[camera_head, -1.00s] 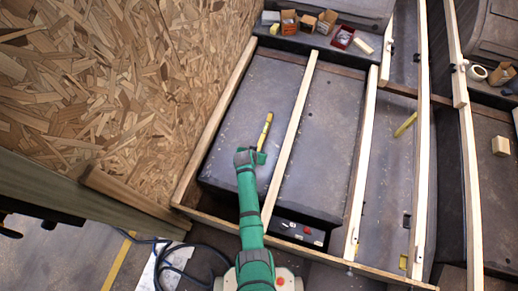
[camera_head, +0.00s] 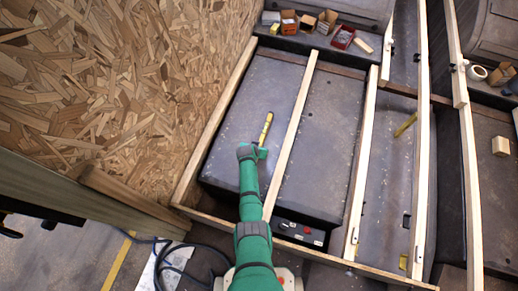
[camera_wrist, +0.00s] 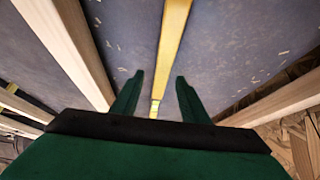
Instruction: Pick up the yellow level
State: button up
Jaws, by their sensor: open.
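The yellow level (camera_head: 265,129) is a thin bar lying lengthwise on the dark grey panel (camera_head: 257,85), between two wooden slats. My gripper (camera_head: 257,153) is at the level's near end in the head view and hides part of it. In the wrist view the level (camera_wrist: 171,40) runs from the top edge down to between the fingertips, with a small pale vial near its lower end. My gripper (camera_wrist: 159,78) is open there, with one green finger on each side of the level. I cannot tell how high the fingers are above the panel.
Wooden slats (camera_head: 292,128) rise on both sides of the panel. An OSB wall (camera_head: 120,90) stands at the left. Small boxes (camera_head: 289,21) sit on the ledge at the back. Another yellow bar (camera_head: 405,125) lies in a bay to the right.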

jog(key=shift+x, duration=2.2)
jog(key=shift+a, duration=0.1)
jog(key=shift+c, duration=0.6)
grip_shut()
